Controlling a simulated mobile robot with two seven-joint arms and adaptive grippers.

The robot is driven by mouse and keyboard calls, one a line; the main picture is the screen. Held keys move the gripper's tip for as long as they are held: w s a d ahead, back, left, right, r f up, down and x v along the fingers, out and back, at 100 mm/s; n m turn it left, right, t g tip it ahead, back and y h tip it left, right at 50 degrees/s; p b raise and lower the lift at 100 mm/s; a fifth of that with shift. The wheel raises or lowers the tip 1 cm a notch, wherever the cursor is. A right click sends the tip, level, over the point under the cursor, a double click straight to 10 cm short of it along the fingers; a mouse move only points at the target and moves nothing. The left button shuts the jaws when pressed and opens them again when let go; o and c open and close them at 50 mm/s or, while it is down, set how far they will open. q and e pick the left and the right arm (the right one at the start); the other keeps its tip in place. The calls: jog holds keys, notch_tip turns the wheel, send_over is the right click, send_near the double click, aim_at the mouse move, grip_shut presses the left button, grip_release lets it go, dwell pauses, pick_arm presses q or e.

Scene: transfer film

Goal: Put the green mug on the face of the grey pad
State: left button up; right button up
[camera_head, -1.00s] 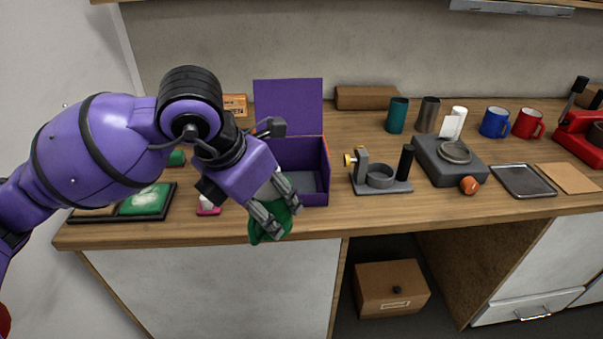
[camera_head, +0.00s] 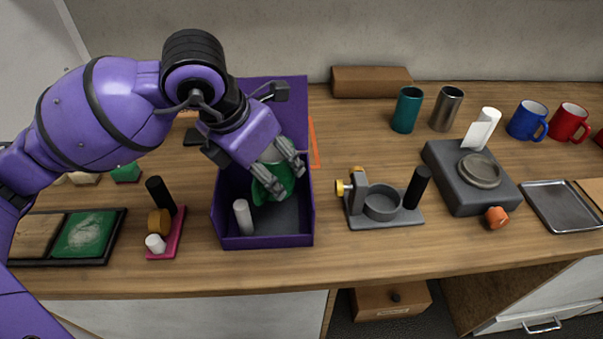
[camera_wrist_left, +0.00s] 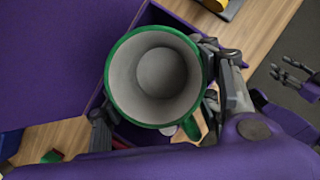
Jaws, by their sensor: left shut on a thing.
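The green mug (camera_head: 272,183) is in my left gripper (camera_head: 280,176), whose fingers are shut on it above the open purple box. In the left wrist view the mug (camera_wrist_left: 160,73) shows its pale inside and green rim, with the handle low at the right. My left gripper's fingers (camera_wrist_left: 165,110) lie on either side of it. A dark grey pad (camera_head: 284,217) lies on the floor of the box, partly hidden by the mug. I cannot tell whether the mug touches it. My right gripper (camera_wrist_left: 299,75) shows at the right edge of the left wrist view, empty with fingers apart.
The purple box (camera_head: 265,241) has raised walls and an upright lid behind. A white cylinder (camera_head: 243,217) stands inside, at the left. A pink stand (camera_head: 168,240) is left of the box; a grey holder (camera_head: 385,215) and a grey scale (camera_head: 455,190) are to the right.

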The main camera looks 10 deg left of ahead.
pick_arm(q)
jog(key=f, duration=0.3)
jog(key=shift+s+a+f, duration=0.1)
jog(key=shift+s+f, duration=0.3)
jog(key=shift+w+f, duration=0.15)
jog(key=shift+f, duration=1.85)
jog(key=shift+f, duration=0.1)
jog(key=o, duration=1.4)
jog(key=v, duration=1.2)
jog(key=shift+p, duration=0.3)
